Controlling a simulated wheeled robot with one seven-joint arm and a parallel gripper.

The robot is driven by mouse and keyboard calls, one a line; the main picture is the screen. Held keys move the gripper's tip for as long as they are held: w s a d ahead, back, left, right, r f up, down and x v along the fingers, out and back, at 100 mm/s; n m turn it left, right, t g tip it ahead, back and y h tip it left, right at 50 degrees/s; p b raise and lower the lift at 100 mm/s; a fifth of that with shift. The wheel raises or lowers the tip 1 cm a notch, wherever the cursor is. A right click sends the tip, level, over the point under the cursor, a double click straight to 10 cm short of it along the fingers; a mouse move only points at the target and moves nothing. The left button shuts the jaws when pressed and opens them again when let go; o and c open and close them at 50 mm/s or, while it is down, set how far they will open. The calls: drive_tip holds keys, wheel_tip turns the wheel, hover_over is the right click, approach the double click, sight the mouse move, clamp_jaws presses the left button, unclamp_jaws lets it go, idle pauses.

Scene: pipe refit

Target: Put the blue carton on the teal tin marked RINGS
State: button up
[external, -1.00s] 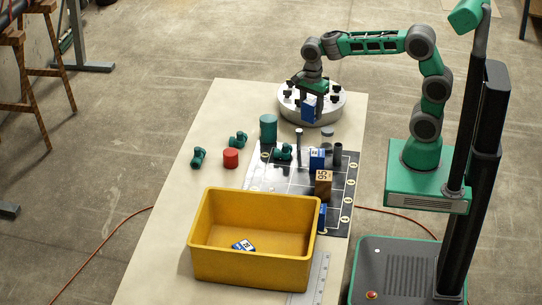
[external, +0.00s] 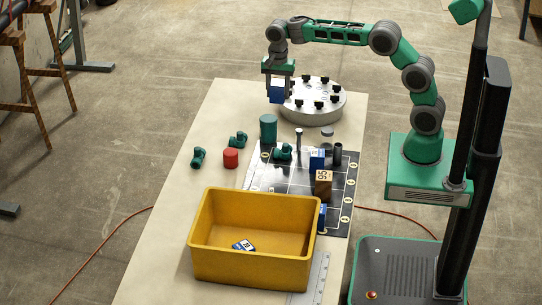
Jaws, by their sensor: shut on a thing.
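My gripper (external: 277,82) is shut on a blue carton (external: 276,93) and holds it in the air at the left edge of the round grey flange. A teal tin (external: 268,128) stands upright on the table in front of the flange, below and slightly left of the held carton. No marking on the tin can be read from here. The carton is apart from the tin.
A round flange (external: 314,116) with black knobs stands at the back. A red tin (external: 231,158) and teal fittings (external: 198,157) stand at left. A dark mat (external: 283,180) holds blue cartons and a wooden block (external: 323,184). A yellow bin (external: 250,270) is in front.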

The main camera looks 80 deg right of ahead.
drive_tip(key=w+f, duration=0.2)
drive_tip(key=f, duration=0.1)
drive_tip(key=w+f+p, duration=0.1)
drive_tip(key=f, duration=0.1)
drive_tip(key=shift+w+d, duration=0.3)
drive_tip(key=shift+w, duration=0.05)
wheel_tip(320, 180, down, 3)
drive_tip(key=shift+r, duration=0.15)
drive_tip(key=shift+f, duration=0.5)
drive_tip(key=o, duration=1.4)
